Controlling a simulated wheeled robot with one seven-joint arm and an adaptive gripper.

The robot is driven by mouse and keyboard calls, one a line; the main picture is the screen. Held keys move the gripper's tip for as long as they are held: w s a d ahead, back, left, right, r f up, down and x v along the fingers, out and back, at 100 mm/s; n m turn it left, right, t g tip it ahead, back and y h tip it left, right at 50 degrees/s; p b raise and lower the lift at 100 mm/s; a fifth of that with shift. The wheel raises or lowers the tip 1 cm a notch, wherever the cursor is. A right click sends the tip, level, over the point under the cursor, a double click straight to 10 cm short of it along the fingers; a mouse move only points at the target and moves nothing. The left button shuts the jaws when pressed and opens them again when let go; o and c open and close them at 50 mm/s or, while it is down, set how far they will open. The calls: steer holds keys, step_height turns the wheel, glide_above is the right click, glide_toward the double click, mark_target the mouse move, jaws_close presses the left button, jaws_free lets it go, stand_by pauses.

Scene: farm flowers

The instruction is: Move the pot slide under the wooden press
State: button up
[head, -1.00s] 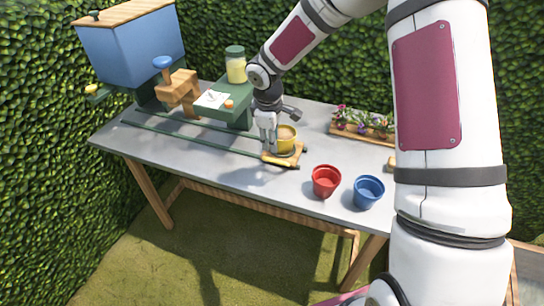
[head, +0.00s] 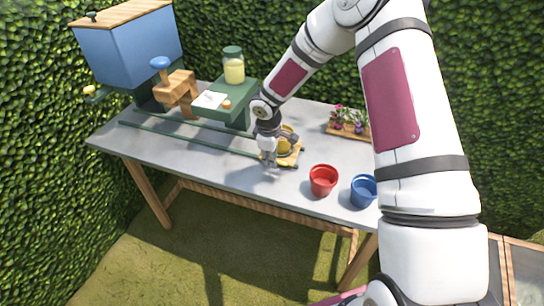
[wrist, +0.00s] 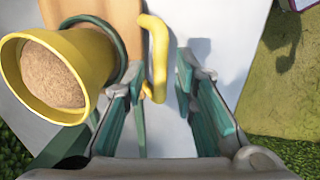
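The pot slide (head: 292,157) is a small wooden board at the right end of the green rails (head: 200,138). A yellow pot (head: 288,142) of brown soil stands on it, partly hidden by my gripper; it fills the left of the wrist view (wrist: 95,50). The slide's yellow handle (wrist: 156,62) shows between my fingers in the wrist view. My gripper (wrist: 158,80) is open around the handle, with a gap on both sides; it is low beside the slide in the head view (head: 267,160). The wooden press (head: 175,88) with a blue knob stands over the rails at left.
A red pot (head: 323,181) and a blue pot (head: 363,190) stand right of the slide. A green stand (head: 230,105) with a jar (head: 234,66) is behind the rails. A blue hopper (head: 130,50) stands at far left. A flower tray (head: 349,129) is at the back.

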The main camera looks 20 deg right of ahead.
jaws_close()
steer(key=w+a+b, duration=0.1)
steer(key=a, duration=0.1)
steer(key=w+a+b, duration=0.4)
steer(key=shift+w+a+f, duration=0.1)
steer(key=shift+w+a, duration=0.05)
steer(key=shift+a, duration=0.25)
steer(key=shift+w+a+b, duration=0.3)
steer(key=shift+a, duration=0.25)
steer(key=shift+o, duration=1.9)
jaws_free()
steer(key=shift+s, duration=0.1)
steer(key=shift+r, duration=0.2)
